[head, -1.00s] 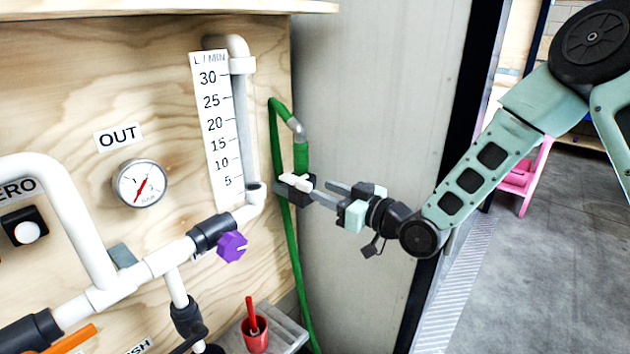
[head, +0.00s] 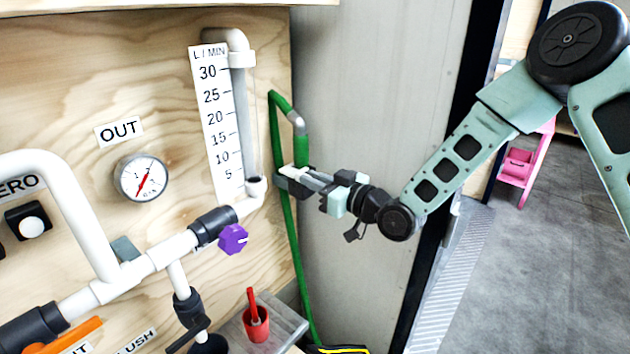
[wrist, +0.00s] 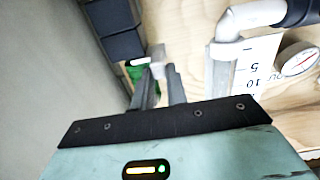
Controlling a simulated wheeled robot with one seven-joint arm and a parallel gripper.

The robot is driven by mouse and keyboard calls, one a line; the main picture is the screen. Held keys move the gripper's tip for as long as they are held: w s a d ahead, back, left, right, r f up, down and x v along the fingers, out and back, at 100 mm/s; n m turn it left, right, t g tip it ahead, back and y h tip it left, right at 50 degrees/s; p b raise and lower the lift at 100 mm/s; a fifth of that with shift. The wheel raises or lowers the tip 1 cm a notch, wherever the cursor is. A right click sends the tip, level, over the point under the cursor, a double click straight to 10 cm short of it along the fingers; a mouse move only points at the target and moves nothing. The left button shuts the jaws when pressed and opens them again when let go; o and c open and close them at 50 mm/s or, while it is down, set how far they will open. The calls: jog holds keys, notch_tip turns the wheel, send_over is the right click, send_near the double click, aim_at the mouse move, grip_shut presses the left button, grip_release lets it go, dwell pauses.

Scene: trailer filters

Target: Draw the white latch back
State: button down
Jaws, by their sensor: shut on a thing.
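The white latch (head: 308,169) is a small white piece on a dark block beside the green hose, at the right edge of the wooden panel. My gripper (head: 300,179) reaches in from the right and is shut on the latch, its fingers covering part of it. In the wrist view the white latch (wrist: 157,54) shows at the tips of my two grey fingers (wrist: 162,74). How far the latch has slid cannot be told.
A green hose (head: 289,240) runs down behind my fingers. A clear flow tube with a scale (head: 214,125), a purple knob (head: 233,239) and white pipes are on the panel to the left. A red cup (head: 256,325) stands below. The grey wall (head: 370,90) is behind my gripper.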

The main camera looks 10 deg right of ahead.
jog(key=shift+s+a+b, duration=0.65)
jog(key=shift+s+a, duration=0.25)
jog(key=c, duration=1.4)
grip_release()
jog(key=p+v, duration=0.9)
jog(key=v, duration=0.8)
jog(key=shift+d, duration=0.2)
